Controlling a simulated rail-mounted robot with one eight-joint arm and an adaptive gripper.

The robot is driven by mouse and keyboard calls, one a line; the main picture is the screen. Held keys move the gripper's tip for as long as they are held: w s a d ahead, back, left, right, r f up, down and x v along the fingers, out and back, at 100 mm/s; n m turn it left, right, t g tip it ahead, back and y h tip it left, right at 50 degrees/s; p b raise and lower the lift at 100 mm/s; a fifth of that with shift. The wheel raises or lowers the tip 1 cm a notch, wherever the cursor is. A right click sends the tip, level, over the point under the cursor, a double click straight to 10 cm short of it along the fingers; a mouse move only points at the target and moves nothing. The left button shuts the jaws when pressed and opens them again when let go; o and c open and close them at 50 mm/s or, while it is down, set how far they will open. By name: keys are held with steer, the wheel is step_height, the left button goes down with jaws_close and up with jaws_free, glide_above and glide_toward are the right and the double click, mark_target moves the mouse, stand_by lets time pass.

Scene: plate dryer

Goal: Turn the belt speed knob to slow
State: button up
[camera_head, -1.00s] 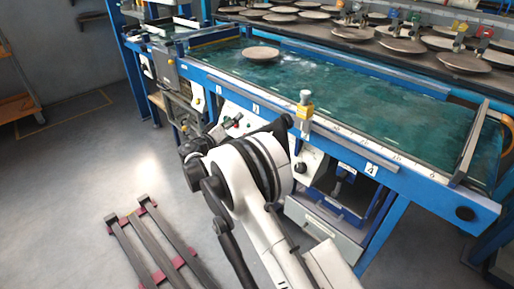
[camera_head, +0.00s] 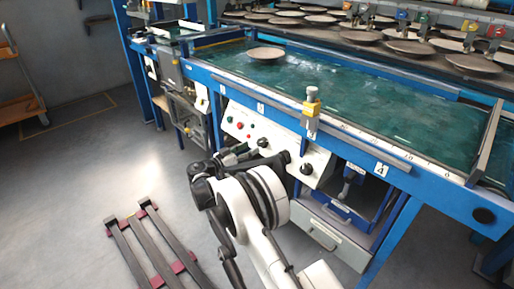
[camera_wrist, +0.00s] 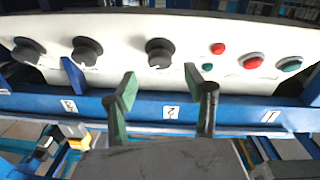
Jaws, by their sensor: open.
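The white control panel (camera_head: 285,147) is on the front of the blue-framed belt table. In the wrist view it carries three black knobs: a left one (camera_wrist: 28,50), a middle one (camera_wrist: 87,50) and a right one (camera_wrist: 159,53). No lettering is readable by them, so I cannot tell which is the belt speed knob. My gripper (camera_wrist: 161,82) is open and empty, its two green-padded fingers apart. In the picture the right knob lies just above the gap between the fingertips; no contact shows. In the head view my arm hides most of the gripper.
Red buttons (camera_wrist: 218,48) and green ones sit right of the knobs in the wrist view. The blue rail (camera_wrist: 140,105) with number labels runs along the panel. A plate (camera_head: 266,54) lies on the green belt (camera_head: 340,95). A dark rack (camera_head: 145,250) lies on the floor.

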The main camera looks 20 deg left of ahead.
mark_target(259, 143)
steer(key=shift+b+x, duration=0.5)
steer(key=shift+x, duration=1.8)
steer(key=c, duration=1.1)
